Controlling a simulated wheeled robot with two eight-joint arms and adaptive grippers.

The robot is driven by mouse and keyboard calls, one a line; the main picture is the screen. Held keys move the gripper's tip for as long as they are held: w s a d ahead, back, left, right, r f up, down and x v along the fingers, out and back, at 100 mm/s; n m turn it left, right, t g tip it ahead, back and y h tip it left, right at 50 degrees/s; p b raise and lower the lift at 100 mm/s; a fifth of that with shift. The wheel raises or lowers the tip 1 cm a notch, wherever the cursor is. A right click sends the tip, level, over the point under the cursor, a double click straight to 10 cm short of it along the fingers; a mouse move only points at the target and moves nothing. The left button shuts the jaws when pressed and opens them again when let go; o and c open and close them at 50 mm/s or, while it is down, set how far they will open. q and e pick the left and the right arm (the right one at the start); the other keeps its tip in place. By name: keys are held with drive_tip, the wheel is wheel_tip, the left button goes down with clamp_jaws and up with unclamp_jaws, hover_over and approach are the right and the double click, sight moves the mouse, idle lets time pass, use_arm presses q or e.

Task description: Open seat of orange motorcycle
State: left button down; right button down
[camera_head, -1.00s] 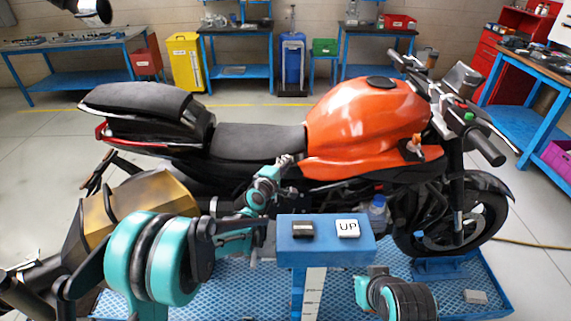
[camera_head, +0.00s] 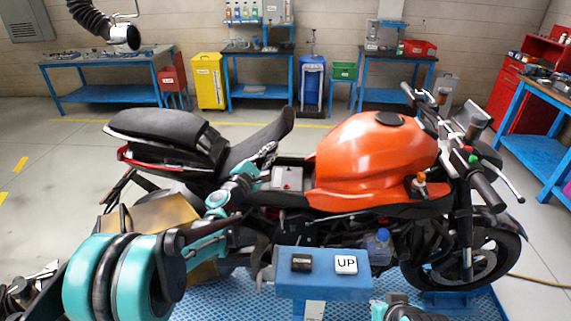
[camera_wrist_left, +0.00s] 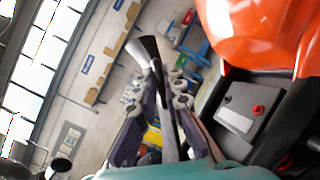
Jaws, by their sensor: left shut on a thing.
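The orange motorcycle (camera_head: 372,150) stands side-on in the head view, its front wheel to the right. Its black front seat (camera_head: 262,138) is tilted up, with the end nearest the tank raised. Below it an open bay shows a grey battery-like box (camera_head: 288,178) with a red terminal; the box also shows in the left wrist view (camera_wrist_left: 240,115). My left gripper (camera_head: 268,154) is shut on the raised seat's edge. In the left wrist view its fingers (camera_wrist_left: 162,100) lie on both sides of the seat (camera_wrist_left: 152,62), seen edge-on.
A blue post with an UP button (camera_head: 346,264) stands in front of the bike. The bike is on a blue platform (camera_head: 225,297). The rear seat (camera_head: 160,126) stays down behind the front seat. Workbenches and a yellow bin (camera_head: 208,82) line the back wall.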

use_arm(q)
drive_tip(key=a+r+n+t+y, duration=0.1)
drive_tip(key=a+r+n, duration=0.2)
drive_tip(key=a, duration=0.5)
drive_tip(key=a+r+n+t+y, duration=0.1)
drive_tip(key=a+r+n+t, duration=0.1)
drive_tip(key=a+n, duration=0.4)
drive_tip(key=a+r+n+t+y, duration=0.2)
drive_tip(key=a+n, duration=0.3)
drive_tip(key=a, duration=0.4)
drive_tip(key=shift+a+r, duration=0.35)
drive_tip(key=shift+r, duration=0.55)
drive_tip(key=c, duration=1.6)
unclamp_jaws()
drive_tip(key=shift+c, duration=0.2)
drive_tip(key=v, duration=1.2)
drive_tip(key=shift+s+r, duration=0.1)
